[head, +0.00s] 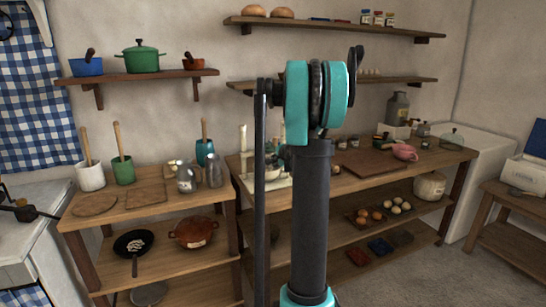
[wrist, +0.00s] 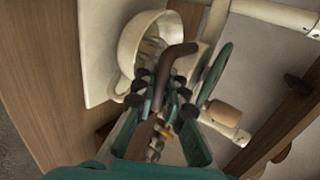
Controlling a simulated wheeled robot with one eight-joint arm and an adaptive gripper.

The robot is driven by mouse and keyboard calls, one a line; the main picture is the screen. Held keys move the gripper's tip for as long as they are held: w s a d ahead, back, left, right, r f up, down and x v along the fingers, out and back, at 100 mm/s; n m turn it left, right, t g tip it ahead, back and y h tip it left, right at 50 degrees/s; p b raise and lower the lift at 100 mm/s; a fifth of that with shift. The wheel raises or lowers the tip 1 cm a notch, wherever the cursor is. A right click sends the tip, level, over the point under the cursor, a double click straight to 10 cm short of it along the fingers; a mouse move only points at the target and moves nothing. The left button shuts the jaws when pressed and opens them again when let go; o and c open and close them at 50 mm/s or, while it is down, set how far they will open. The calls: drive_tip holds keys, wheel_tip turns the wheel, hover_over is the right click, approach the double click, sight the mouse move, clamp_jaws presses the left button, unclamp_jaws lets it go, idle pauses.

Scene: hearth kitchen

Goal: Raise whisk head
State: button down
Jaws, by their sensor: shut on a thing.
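The whisk stand is cream-coloured; in the wrist view its bowl (wrist: 130,48) sits on a cream base plate (wrist: 95,60). A bent dark brown handle (wrist: 178,54) rises between the fingers of my gripper (wrist: 165,92), which is shut on it. A green wheel (wrist: 217,68) and a wooden knob (wrist: 224,113) are just to the right of the fingers. The whisk itself is hard to make out behind the fingers. In the head view the cream stand (head: 243,138) is on the worktop, partly behind my arm, and my gripper is mostly hidden there.
A shelf (head: 400,82) runs above.

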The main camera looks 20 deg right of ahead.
drive_tip(key=shift+r, duration=3.85)
drive_tip(key=c, duration=1.4)
unclamp_jaws()
drive_tip(key=shift+c, duration=0.2)
drive_tip(key=shift+r, duration=0.1)
drive_tip(key=v, duration=0.7)
drive_tip(key=shift+a, duration=0.1)
